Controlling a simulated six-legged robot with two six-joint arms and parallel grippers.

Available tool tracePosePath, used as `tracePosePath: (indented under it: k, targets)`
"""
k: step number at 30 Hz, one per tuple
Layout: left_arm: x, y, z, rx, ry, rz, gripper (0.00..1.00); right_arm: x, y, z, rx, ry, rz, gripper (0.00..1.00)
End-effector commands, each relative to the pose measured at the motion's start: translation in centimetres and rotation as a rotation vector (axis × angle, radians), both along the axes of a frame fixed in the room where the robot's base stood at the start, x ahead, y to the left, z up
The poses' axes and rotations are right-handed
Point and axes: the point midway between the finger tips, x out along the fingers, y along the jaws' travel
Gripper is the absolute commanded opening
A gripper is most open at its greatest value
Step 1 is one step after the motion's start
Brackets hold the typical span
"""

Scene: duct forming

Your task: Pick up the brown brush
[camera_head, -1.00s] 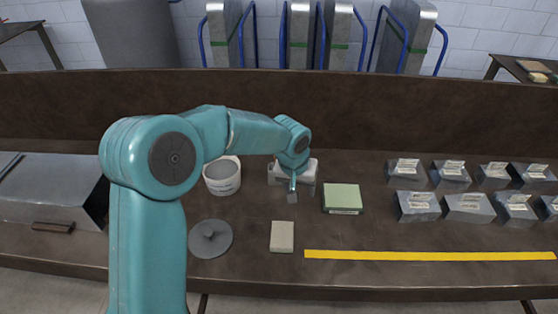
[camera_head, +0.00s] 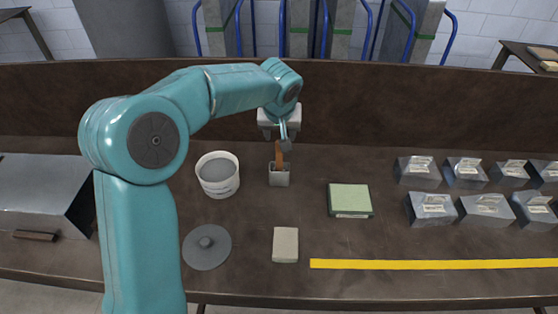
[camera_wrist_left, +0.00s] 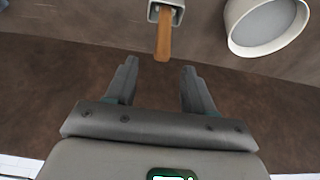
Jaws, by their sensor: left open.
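The brown brush (camera_head: 279,155) stands upright in a small grey square holder (camera_head: 279,178) on the bench, with its brown handle pointing up. In the left wrist view the handle (camera_wrist_left: 163,38) juts from the holder (camera_wrist_left: 165,12) towards my left gripper. My left gripper (camera_head: 284,141) is at the top of the handle in the head view. In the wrist view its two fingers (camera_wrist_left: 158,72) are open and empty, with the handle's end just beyond and between them. The brush's lower end is hidden inside the holder. My right gripper is not in view.
A white bucket (camera_head: 218,175) of grey material stands left of the holder. A round grey lid (camera_head: 207,246), a beige block (camera_head: 285,245) and a green box (camera_head: 350,200) lie nearby. Metal duct pieces (camera_head: 432,208) line the right, behind a yellow strip (camera_head: 430,264).

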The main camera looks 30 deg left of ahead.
Motion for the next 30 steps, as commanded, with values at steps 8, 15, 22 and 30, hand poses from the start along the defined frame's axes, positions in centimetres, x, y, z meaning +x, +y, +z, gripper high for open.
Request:
tracePosePath:
  k: [8,15,22,30]
  targets:
    - [1.3,0.8,-3.7,-0.001,0.001,-0.002,0.53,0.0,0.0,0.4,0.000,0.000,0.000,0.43]
    - [1.8,1.6,-6.5,-0.002,0.005,-0.003,0.53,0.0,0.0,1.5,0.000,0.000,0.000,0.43]
    - [2.7,2.1,-8.8,-0.002,0.000,-0.003,0.53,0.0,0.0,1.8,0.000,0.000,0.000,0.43]
    - [2.7,2.1,-8.9,-0.002,-0.001,-0.003,0.30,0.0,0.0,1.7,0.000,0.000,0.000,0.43]
